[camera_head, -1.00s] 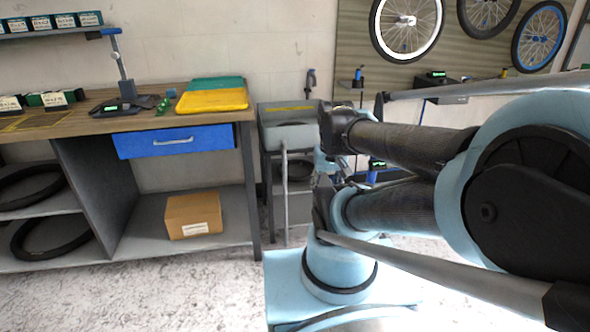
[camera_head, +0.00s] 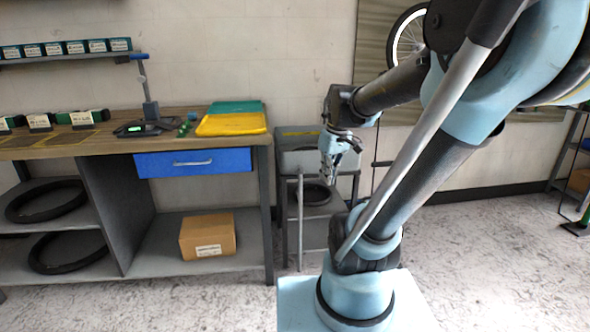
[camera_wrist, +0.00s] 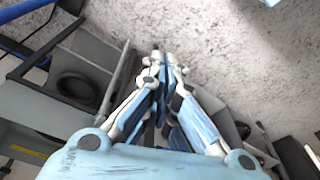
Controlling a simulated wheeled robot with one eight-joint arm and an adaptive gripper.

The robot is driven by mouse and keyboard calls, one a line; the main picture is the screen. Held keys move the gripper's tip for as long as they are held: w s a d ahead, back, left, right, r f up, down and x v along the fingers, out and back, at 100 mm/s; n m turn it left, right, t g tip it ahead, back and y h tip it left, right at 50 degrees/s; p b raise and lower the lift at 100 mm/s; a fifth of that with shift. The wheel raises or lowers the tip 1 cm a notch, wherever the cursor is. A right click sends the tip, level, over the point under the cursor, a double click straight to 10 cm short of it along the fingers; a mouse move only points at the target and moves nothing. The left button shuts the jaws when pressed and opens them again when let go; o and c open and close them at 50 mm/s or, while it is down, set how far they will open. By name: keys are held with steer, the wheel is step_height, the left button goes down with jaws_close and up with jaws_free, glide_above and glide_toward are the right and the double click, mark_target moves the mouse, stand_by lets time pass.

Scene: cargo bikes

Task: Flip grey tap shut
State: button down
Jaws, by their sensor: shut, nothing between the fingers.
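My gripper (camera_head: 327,178) hangs in front of the right side of the grey wash basin (camera_head: 290,160), pointing down. In the wrist view my gripper (camera_wrist: 161,62) has its fingertips together, with nothing between them, above the speckled floor. The basin stand lies to the left of the fingers there, with a yellow label (camera_wrist: 27,151) on it. The grey tap cannot be made out in either current view; my wrist covers the area above the basin's right end.
A workbench (camera_head: 60,146) with a blue drawer (camera_head: 192,162) stands left of the basin. A grey upright bar (camera_head: 300,225) stands in front of the basin stand. A black tyre (camera_wrist: 76,87) sits low in the stand.

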steer(key=w+a+r+n, duration=0.2)
steer(key=w+n, duration=0.1)
steer(key=w, duration=0.5)
steer(key=n+g+y, duration=0.2)
steer(key=n+y, duration=0.1)
steer(key=n, duration=0.7)
glide_above(301, 169)
steer(key=s+a, duration=0.1)
steer(key=a, duration=0.3)
step_height(301, 169, down, 5)
steer(key=shift+d+f, duration=0.2)
steer(key=shift+d, duration=0.05)
steer(key=shift+f, duration=0.1)
step_height(301, 169, down, 9)
steer(key=shift+d, duration=0.35)
steer(key=shift+a+f, duration=0.1)
